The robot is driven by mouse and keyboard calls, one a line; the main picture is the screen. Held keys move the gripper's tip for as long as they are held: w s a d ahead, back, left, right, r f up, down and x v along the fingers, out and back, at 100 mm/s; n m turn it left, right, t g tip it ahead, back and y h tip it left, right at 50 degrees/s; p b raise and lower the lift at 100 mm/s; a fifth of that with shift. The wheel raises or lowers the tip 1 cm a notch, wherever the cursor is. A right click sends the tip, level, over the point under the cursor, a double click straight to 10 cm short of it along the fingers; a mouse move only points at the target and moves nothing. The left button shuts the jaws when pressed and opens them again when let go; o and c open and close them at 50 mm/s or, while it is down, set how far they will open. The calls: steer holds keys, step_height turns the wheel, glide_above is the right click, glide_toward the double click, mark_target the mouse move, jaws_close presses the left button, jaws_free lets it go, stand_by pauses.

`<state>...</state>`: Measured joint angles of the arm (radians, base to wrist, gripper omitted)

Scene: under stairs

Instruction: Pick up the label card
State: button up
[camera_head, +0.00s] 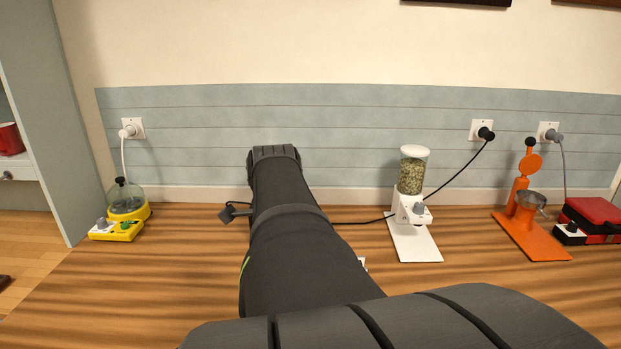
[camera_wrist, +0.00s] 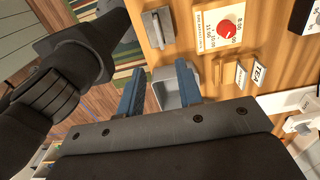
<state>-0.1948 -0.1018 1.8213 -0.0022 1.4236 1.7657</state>
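Small upright cards stand on the wooden surface in the wrist view: one reads "TEA" (camera_wrist: 259,74), and a second card (camera_wrist: 241,73) beside it has lettering too small to read. I cannot tell which is the label card. My gripper (camera_wrist: 160,84) has its two blue fingers spread apart, left of these cards in the picture. A pale grey open box (camera_wrist: 176,92) shows between and beyond the fingers; I see nothing clamped. In the head view my arm hides the gripper and most of the cards.
A flat sign with a red dial (camera_wrist: 220,25) and a grey metal piece (camera_wrist: 158,28) lie near the cards. The front left counter is clear.

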step_height(320, 180, down, 10)
steer(key=shift+f, duration=0.2)
steer(key=shift+s+f, duration=0.1)
steer(key=shift+f, duration=2.55)
jaws_close()
